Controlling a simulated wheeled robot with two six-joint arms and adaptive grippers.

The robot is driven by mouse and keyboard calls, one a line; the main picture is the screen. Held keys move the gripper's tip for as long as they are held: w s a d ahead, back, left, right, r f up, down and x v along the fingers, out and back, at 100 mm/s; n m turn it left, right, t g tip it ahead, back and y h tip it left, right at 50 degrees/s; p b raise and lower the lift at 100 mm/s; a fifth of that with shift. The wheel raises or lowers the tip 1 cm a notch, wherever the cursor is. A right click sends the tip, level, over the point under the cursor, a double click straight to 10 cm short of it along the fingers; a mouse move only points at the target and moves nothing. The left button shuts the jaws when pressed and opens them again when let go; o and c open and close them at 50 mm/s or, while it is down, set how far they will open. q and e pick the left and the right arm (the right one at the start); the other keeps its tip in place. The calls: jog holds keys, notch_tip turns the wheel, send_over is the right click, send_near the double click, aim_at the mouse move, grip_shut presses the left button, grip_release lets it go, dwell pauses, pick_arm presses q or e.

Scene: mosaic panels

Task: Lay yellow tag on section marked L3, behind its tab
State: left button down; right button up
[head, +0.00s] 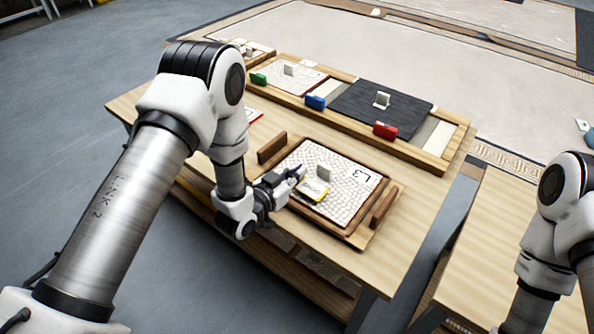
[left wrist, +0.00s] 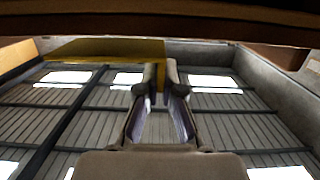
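The panel section marked L3 (head: 356,200) is a white cobbled tile in a wooden frame on the near part of the table. A small pale tab (head: 324,172) stands upright on it. The yellow tag (head: 313,191), with a white label on top, is at the panel's left part, on the near side of the tab in the picture; whether it touches the tile is unclear. My left gripper (head: 297,174) reaches in from the left at the tag. In the left wrist view its fingers (left wrist: 161,80) are nearly together at the edge of the yellow tag (left wrist: 100,48).
Brown wooden blocks flank the panel on the left (head: 272,147) and right (head: 384,206). Behind is a long tray (head: 430,158) with a dark panel (head: 365,110) and green (head: 258,78), blue (head: 315,102) and red (head: 385,131) pieces. Table surface left of the panel is partly free.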

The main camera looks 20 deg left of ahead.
pick_arm(q)
jog(key=shift+f, duration=0.15)
jog(key=c, duration=1.3)
grip_release()
